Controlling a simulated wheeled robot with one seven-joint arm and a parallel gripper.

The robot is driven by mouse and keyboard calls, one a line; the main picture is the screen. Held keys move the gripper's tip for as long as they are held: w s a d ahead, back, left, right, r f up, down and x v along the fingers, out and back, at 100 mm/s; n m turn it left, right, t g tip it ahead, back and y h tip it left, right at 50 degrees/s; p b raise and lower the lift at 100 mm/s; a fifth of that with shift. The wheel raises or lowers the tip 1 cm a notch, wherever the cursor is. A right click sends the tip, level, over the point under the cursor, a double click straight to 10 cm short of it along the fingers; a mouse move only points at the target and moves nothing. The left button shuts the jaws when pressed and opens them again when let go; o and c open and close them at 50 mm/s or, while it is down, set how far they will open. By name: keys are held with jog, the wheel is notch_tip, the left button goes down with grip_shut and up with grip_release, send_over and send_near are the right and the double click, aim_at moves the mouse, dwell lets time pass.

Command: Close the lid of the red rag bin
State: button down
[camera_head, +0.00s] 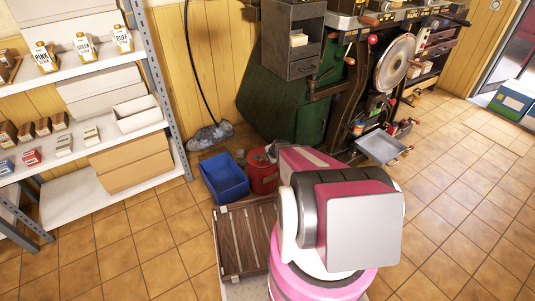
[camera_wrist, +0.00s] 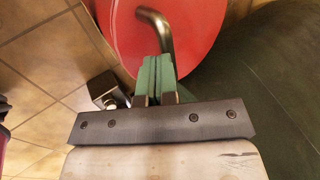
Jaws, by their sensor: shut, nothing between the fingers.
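The red rag bin (camera_head: 263,181) stands on the tiled floor beside a blue bin, partly hidden by my arm. Grey, rag-like stuff shows at its top, and its lid's angle cannot be made out there. In the wrist view a round red surface, which looks like the lid (camera_wrist: 205,32), fills the top middle. A bent metal bar (camera_wrist: 157,22) crosses it. My gripper (camera_wrist: 154,62) is shut and empty, its green fingers together in front of the red surface, close to the bar's lower end. Whether they touch is unclear.
The blue bin (camera_head: 224,179) stands left of the red bin. The green press (camera_head: 292,95) rises behind. A brown slatted piece (camera_head: 245,240) lies in front. A shelf rack (camera_head: 158,88) stands at left. Open tiled floor (camera_head: 455,215) lies to the right.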

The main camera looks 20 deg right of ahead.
jog(key=shift+s+f, duration=0.1)
jog(key=shift+f, duration=0.2)
jog(key=r, duration=0.2)
jog(key=s+r, duration=0.1)
jog(key=r, duration=0.1)
jog(key=shift+d+r, duration=0.1)
jog(key=shift+d, duration=0.15)
jog(key=s+d+r, duration=0.1)
jog(key=s+d, duration=0.2)
jog(key=s, duration=0.6)
jog(key=shift+r, duration=0.4)
